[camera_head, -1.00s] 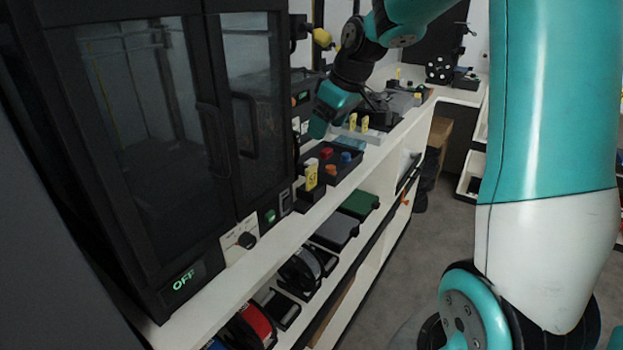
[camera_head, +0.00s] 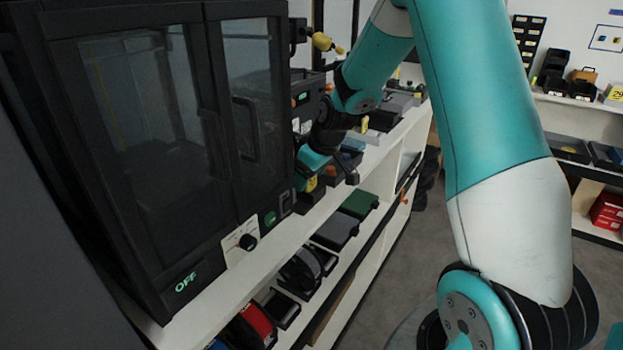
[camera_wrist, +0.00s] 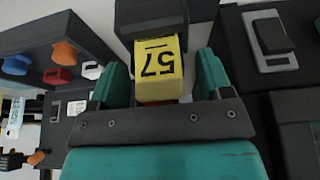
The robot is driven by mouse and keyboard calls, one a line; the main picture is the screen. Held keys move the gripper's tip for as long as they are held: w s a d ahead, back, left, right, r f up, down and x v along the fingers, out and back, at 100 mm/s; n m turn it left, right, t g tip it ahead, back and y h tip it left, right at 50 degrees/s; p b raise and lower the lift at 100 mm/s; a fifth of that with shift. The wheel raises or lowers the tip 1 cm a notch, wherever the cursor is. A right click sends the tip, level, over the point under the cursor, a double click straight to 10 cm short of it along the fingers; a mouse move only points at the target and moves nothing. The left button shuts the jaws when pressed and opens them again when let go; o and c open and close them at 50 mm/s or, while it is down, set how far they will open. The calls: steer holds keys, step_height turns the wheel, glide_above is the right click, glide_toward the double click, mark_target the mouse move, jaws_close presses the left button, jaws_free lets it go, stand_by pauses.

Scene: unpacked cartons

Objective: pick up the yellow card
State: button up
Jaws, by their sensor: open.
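The yellow card (camera_wrist: 158,68) bears the number 57 and stands in a black holder (camera_wrist: 165,14) in the wrist view. In the head view a small part of the yellow card (camera_head: 311,184) shows just below my gripper (camera_head: 312,162). In the wrist view my gripper (camera_wrist: 161,78) is open, with one teal finger on each side of the card. Gaps show between the card and both fingers.
A dark box with orange, red, white and blue knobs (camera_wrist: 62,77) is at the left in the wrist view. The black cabinet (camera_head: 150,130) stands left of the gripper, on the white shelf top (camera_head: 235,285).

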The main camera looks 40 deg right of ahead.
steer(key=c, duration=1.1)
steer(key=shift+r, duration=0.15)
steer(key=shift+r, duration=0.6)
step_height(320, 180, up, 2)
steer(key=shift+s+d+r+b, duration=0.1)
steer(key=shift+b, duration=0.35)
steer(key=s+d+b, duration=0.1)
steer(key=s+d, duration=0.1)
steer(key=s, duration=0.3)
steer(key=s+d+b, duration=0.1)
steer(key=s+d, duration=0.1)
steer(key=s, duration=0.4)
steer(key=s+d+b, duration=0.1)
steer(key=s+d, duration=0.1)
steer(key=s, duration=0.3)
steer(key=shift+s, duration=0.4)
